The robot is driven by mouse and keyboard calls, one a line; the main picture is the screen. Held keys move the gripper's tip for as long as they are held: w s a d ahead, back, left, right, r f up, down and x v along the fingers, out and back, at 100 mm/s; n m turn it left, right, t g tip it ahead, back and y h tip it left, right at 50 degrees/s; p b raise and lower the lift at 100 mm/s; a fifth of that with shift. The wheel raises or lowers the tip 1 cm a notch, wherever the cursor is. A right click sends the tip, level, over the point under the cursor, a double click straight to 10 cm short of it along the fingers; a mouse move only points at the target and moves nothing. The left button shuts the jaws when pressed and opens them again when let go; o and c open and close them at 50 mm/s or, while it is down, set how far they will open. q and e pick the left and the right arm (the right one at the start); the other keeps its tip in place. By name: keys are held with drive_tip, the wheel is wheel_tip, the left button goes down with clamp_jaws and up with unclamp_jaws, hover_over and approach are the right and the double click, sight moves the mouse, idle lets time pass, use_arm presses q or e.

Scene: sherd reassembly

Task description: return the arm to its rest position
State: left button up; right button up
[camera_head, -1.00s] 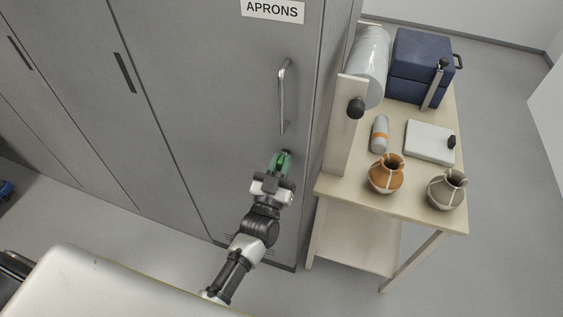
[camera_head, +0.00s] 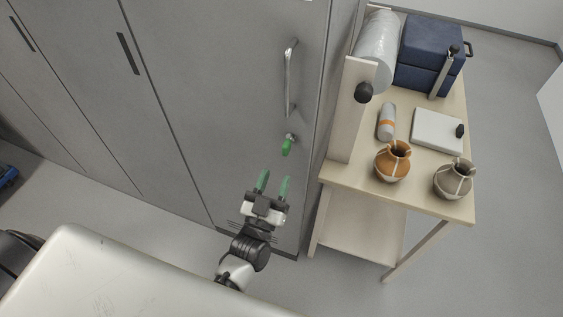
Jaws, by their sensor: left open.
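My left gripper (camera_head: 272,184) is in front of the grey cabinet (camera_head: 215,90), its two green fingertips spread apart with nothing between them. It is below a green key-like piece (camera_head: 287,147) that hangs at the lock (camera_head: 291,137) under the door handle (camera_head: 290,78). The gripper and the green piece are apart. The cabinet door looks shut. My right gripper is not in the picture.
A wooden table (camera_head: 340,170) stands right of the cabinet. It bears an orange pot (camera_head: 393,161), a grey pot (camera_head: 454,179), a white box (camera_head: 437,130), a banded bottle (camera_head: 387,121), a wrapped roll (camera_head: 377,50) and a blue case (camera_head: 430,55). Grey floor is free at right.

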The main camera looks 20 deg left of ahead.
use_arm(q)
drive_tip(key=shift+v, duration=1.2)
drive_tip(key=s+f+m+g, duration=0.1)
drive_tip(key=s+f+g, duration=0.25)
drive_tip(key=f, duration=0.65)
drive_tip(key=s+f+g+h, duration=0.1)
drive_tip(key=s+f+g, duration=0.25)
drive_tip(key=f, duration=0.65)
drive_tip(key=s+f+m+g, duration=0.15)
drive_tip(key=f+g, duration=0.25)
drive_tip(key=f, duration=0.6)
drive_tip(key=s+a+f+g, duration=0.2)
drive_tip(key=s+f, duration=0.3)
drive_tip(key=s, duration=0.3)
drive_tip(key=s+a+f+g+y, duration=0.1)
drive_tip(key=s+a+f+g, duration=0.2)
drive_tip(key=s, duration=0.6)
drive_tip(key=s+a+f+g, duration=0.3)
drive_tip(key=s+f+g, duration=0.2)
drive_tip(key=s+f, duration=0.2)
drive_tip(key=shift+s+a+y, duration=0.15)
drive_tip(key=shift+s+y, duration=0.25)
drive_tip(key=shift+s, duration=0.45)
drive_tip(key=shift+f, duration=0.15)
